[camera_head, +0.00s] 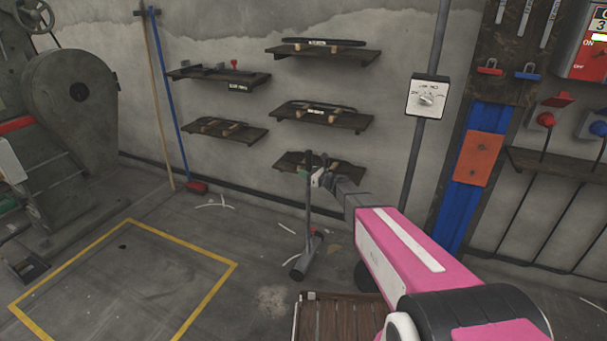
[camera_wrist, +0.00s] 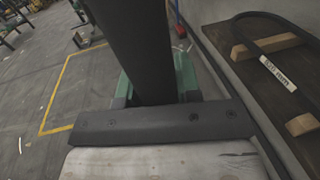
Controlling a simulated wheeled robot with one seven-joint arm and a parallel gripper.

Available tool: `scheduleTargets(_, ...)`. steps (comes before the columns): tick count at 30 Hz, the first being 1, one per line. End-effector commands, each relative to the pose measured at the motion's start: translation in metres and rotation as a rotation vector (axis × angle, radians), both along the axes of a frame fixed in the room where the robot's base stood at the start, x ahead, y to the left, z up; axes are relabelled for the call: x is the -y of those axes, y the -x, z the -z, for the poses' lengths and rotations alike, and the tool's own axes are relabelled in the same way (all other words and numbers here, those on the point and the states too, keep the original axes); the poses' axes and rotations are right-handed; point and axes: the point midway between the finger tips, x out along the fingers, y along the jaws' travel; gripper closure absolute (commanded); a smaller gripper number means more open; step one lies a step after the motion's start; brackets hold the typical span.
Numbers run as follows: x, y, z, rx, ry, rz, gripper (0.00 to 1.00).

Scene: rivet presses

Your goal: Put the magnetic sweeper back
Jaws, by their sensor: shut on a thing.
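The magnetic sweeper (camera_head: 307,215) has a tall dark upright handle and a low wide base (camera_head: 305,258) with wheel-like ends. Its base is at or just above the concrete floor; I cannot tell whether it touches. My gripper (camera_head: 314,178) is shut on the upper part of the handle, in front of the lowest wall shelf. In the wrist view the dark handle (camera_wrist: 138,45) stands between the green fingers of my gripper (camera_wrist: 155,85). The base of the sweeper is hidden in the wrist view.
A yellow floor outline (camera_head: 183,291) encloses bare floor at left. Several shelves carry dark looped parts; the lowest shelf (camera_head: 345,174) is close behind my gripper. A blue-handled broom (camera_head: 170,95) leans on the wall. A slatted wooden surface (camera_head: 340,318) stands in front.

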Motion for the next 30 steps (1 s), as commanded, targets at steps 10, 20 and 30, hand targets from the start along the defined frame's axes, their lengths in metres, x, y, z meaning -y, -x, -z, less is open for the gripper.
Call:
scheduleTargets(10, 0.001, -0.006, 0.021, -0.001, -0.004, 0.0, 1.0)
scheduleTargets(20, 0.001, -0.005, 0.042, 0.001, -0.004, 0.0, 1.0)
scheduleTargets(30, 0.001, -0.006, 0.045, -0.001, -0.001, 0.0, 0.46)
